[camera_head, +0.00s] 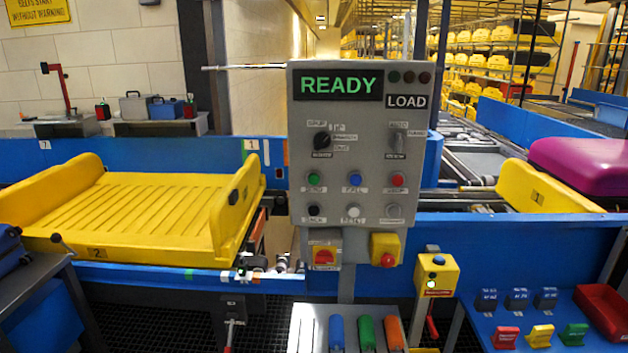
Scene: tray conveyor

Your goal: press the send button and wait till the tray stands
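A grey control panel (363,145) stands in the middle, its display (338,83) reading READY in green, with a LOAD sign beside it. Its buttons include a green button (314,179), a blue button (355,179), a red button (398,179), a black button (314,211) and a white button (353,211). The small labels are too blurred to tell which is send. An empty yellow tray (130,200) marked 2 lies on the left conveyor. A second yellow tray (540,190) at the right has a magenta suitcase (585,165) at it. Neither gripper is in view.
Below the panel are a red knob (324,256) and a red mushroom button (388,259) on a yellow box. A yellow box with a blue button (438,260) stands at right. A bin of coloured cylinders (337,333) and a red bin (605,312) are in front.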

